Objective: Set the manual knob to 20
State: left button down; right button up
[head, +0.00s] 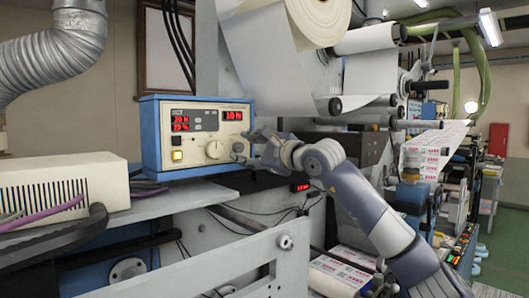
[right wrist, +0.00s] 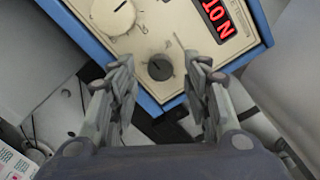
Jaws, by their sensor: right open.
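The blue-framed control box (head: 151,135) with a cream front panel stands on the machine ledge. A large pale knob (head: 215,149) is at the panel's lower middle and at the top of the right wrist view (right wrist: 112,14). A small dark knob (right wrist: 160,67) sits beside it. Knob labels are not legible. My right gripper (head: 251,148) is open in front of the panel, its fingers either side of the dark knob in the wrist view; contact is not visible. My left gripper is out of view.
Two smaller red readouts (head: 181,122) and a yellow button (head: 177,155) are on the panel's left. A cream vented box (head: 62,195) with cables stands at the left. White web rollers (head: 262,60) rise behind, and a metal frame (head: 215,265) lies below.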

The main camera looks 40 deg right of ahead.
jog(key=s, duration=1)
jog(key=shift+s+d, duration=0.15)
jog(key=shift+d, duration=0.2)
